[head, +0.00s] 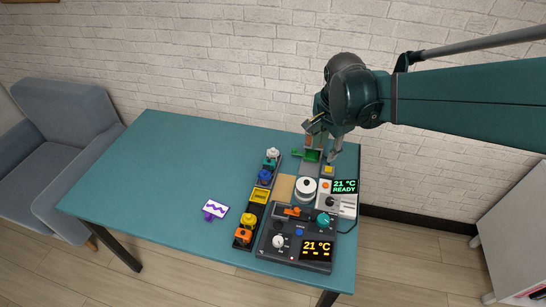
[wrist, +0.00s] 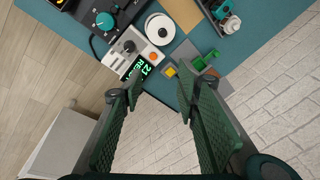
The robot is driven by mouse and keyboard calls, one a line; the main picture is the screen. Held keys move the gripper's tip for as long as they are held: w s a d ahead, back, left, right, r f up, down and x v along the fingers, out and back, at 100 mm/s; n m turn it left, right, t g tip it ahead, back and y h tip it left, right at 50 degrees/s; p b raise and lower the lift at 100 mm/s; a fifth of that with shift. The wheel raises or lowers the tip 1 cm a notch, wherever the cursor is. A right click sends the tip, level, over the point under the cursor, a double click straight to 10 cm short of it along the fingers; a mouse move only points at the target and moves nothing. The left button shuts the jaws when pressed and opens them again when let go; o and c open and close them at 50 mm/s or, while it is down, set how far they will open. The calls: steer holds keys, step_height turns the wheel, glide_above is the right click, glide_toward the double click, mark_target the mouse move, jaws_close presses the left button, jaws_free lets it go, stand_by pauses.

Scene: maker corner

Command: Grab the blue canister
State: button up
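The blue canister (head: 264,175) appears to be the small blue piece standing in the dark rack (head: 255,207) on the table, between a teal piece and an empty-looking yellow slot. I cannot make it out in the wrist view. My gripper (head: 322,147) is above the far right corner of the table, to the right of and beyond the blue canister, apart from it. In the wrist view my gripper (wrist: 160,88) has its two fingers wide apart with nothing held between them.
A white spool (head: 306,187), a green clamp-like part (head: 311,155), a white READY device (head: 341,198) and a dark control box (head: 290,240) crowd the right side. A purple-and-white tag (head: 215,209) lies left of the rack. The table's (head: 170,165) left half is mostly clear.

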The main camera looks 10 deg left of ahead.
steer(key=w+a+f+m+g+p, duration=0.1)
steer(key=w+a+f+m, duration=0.1)
steer(key=a+f, duration=0.35)
steer(key=w+a+f+m+g+p, duration=0.1)
steer(key=w+a+f+m, duration=0.1)
steer(key=a, duration=0.6)
steer(key=m+h+p, duration=0.1)
steer(key=m+h, duration=0.1)
steer(key=m, duration=0.1)
glide_above(265, 171)
steer(key=a, duration=0.1)
step_height(265, 171, down, 8)
steer(key=shift+r, duration=0.25)
steer(key=shift+f, duration=0.15)
steer(key=shift+d+f, duration=0.15)
steer(key=shift+f, duration=1)
steer(key=shift+f, duration=0.15)
steer(key=shift+d+f+b, duration=0.15)
steer(key=shift+f+b, duration=0.15)
steer(key=shift+f, duration=0.95)
steer(key=shift+d+f+b, duration=0.15)
steer(key=shift+f+b, duration=0.15)
steer(key=shift+f, duration=0.9)
steer(key=c, duration=0.6)
